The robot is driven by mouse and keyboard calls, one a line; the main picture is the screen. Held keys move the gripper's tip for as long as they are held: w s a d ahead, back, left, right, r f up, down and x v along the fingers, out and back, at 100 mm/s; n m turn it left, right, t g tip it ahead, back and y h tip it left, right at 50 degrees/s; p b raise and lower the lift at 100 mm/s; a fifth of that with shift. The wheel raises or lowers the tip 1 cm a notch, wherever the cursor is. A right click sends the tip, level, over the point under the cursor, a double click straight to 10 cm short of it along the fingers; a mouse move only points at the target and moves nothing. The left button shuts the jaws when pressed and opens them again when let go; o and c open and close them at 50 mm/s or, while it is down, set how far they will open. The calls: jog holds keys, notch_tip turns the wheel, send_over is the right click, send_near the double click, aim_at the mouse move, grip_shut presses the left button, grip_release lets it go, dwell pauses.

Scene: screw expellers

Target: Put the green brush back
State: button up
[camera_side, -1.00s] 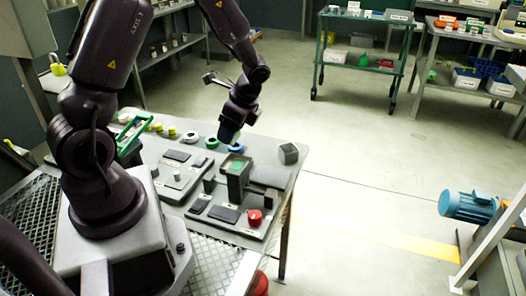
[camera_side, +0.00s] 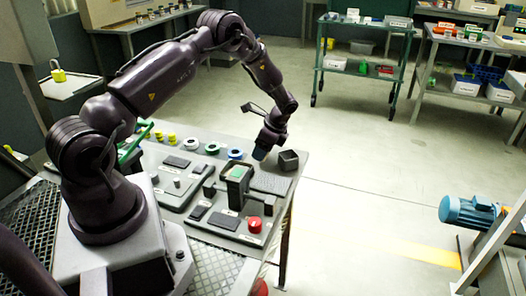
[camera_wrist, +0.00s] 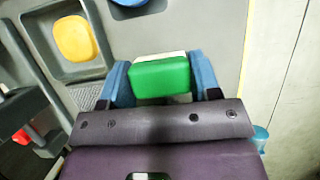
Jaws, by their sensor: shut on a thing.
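The green brush (camera_wrist: 160,76) is a bright green block with a pale strip along its far edge. It sits between the two blue fingertips of my gripper (camera_wrist: 162,80), which is shut on it. In the side view my gripper (camera_side: 261,153) points down, low over the right part of the workbench, near a dark open box (camera_side: 289,160). The brush is hidden there behind the fingers. I cannot tell whether the brush touches anything below.
A post stand (camera_side: 236,174) with a green top is left of my gripper. A red button (camera_side: 254,224) stands in front. In the wrist view, a grey tray (camera_wrist: 67,72) holds a yellow piece. The bench edge is close at right.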

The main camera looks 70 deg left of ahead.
jog(key=shift+f, duration=0.6)
jog(key=o, duration=0.9)
jog(key=shift+f, duration=0.15)
